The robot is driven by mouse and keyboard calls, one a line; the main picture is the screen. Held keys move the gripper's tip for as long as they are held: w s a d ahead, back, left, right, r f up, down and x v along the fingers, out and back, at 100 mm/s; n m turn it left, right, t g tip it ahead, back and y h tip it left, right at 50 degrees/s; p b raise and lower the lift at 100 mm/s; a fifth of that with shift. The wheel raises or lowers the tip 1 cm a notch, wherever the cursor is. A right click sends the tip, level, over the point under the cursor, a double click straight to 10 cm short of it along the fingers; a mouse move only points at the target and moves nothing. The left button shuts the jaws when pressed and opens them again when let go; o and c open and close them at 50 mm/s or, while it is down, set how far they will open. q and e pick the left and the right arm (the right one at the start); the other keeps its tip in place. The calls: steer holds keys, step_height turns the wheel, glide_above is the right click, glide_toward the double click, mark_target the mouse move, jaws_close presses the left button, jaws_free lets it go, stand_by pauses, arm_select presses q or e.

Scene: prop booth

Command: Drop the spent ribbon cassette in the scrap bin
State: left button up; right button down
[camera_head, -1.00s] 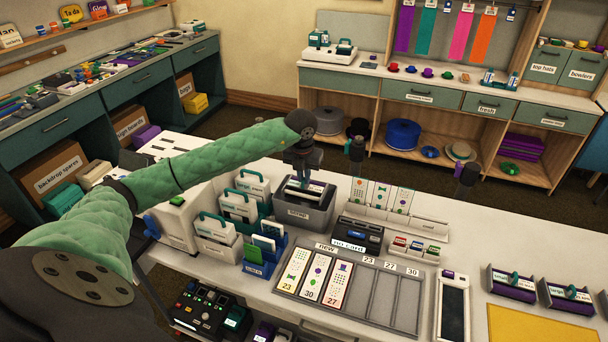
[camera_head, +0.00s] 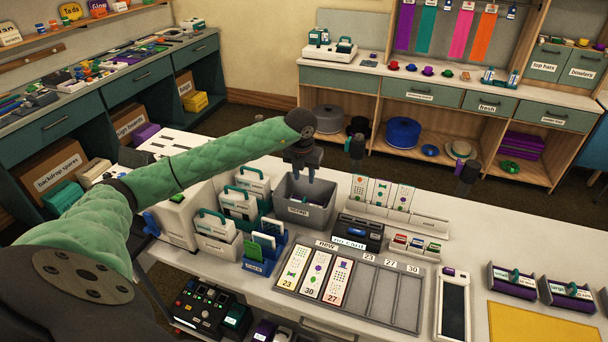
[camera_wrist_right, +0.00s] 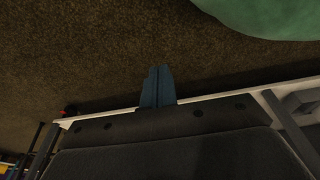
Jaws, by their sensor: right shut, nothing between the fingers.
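The grey scrap bin (camera_head: 303,212) stands on the white counter, with its label on the front wall. My left gripper (camera_head: 304,177) hangs over the bin, its small fingers apart and nothing between them.
White cartridges with teal handles (camera_head: 240,205) stand left of the bin, beside a white printer (camera_head: 182,218). A dark card device (camera_head: 358,233) is at its right. A grey board (camera_head: 375,300) with three cards lies in front. A yellow mat (camera_head: 530,325) is far right.

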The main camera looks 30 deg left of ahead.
steer(key=shift+f, duration=0.1)
